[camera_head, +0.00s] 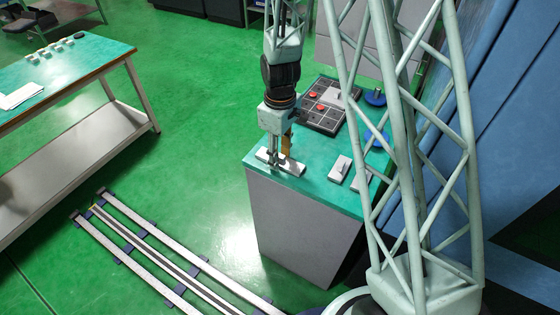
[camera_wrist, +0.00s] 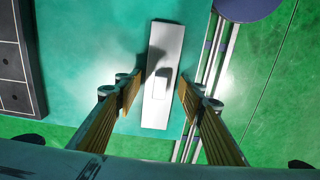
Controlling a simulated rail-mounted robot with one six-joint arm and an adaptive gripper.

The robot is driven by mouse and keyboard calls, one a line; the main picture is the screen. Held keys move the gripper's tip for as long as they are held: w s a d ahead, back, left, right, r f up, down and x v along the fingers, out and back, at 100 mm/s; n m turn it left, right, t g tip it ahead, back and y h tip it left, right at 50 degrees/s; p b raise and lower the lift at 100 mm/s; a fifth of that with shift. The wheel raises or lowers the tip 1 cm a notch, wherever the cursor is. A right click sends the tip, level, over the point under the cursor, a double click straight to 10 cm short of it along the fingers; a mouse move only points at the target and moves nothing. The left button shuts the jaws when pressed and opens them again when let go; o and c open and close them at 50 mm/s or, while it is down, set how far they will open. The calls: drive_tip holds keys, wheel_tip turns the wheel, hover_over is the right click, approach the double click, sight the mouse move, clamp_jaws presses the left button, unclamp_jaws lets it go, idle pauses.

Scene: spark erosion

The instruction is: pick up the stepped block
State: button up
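The stepped block (camera_wrist: 165,45) is a long pale plate with a smaller raised step near its middle, lying flat on the teal table top. In the head view the block (camera_head: 290,168) lies near the front-left corner of the table. My gripper (camera_wrist: 158,92) is open, pointing down, with its ribbed brown fingers apart on either side of the block's raised step. I see gaps between the fingers and the step in the wrist view. In the head view my gripper (camera_head: 279,150) is directly over the block and hides part of it; its exact height is hard to tell.
A dark tray with red knobs (camera_head: 325,106) stands behind the block on the teal table (camera_head: 315,188). Two small pale parts, one a plate with a raised piece (camera_head: 339,169), lie to the right. A blue disc (camera_head: 375,97) is farther back. The table's edge runs close beside the block.

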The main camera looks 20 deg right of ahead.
sight(280, 155)
drive_tip(key=c, duration=0.8)
drive_tip(key=shift+r, duration=0.1)
drive_tip(key=shift+c, duration=0.2)
drive_tip(key=shift+r+p, duration=0.3)
drive_tip(key=shift+r, duration=1.4)
drive_tip(key=s+a, duration=0.2)
drive_tip(key=s, duration=0.5)
drive_tip(key=s+a+r, duration=0.1)
drive_tip(key=s+a, duration=0.2)
drive_tip(key=s, duration=0.5)
drive_tip(key=shift+a+r, duration=0.2)
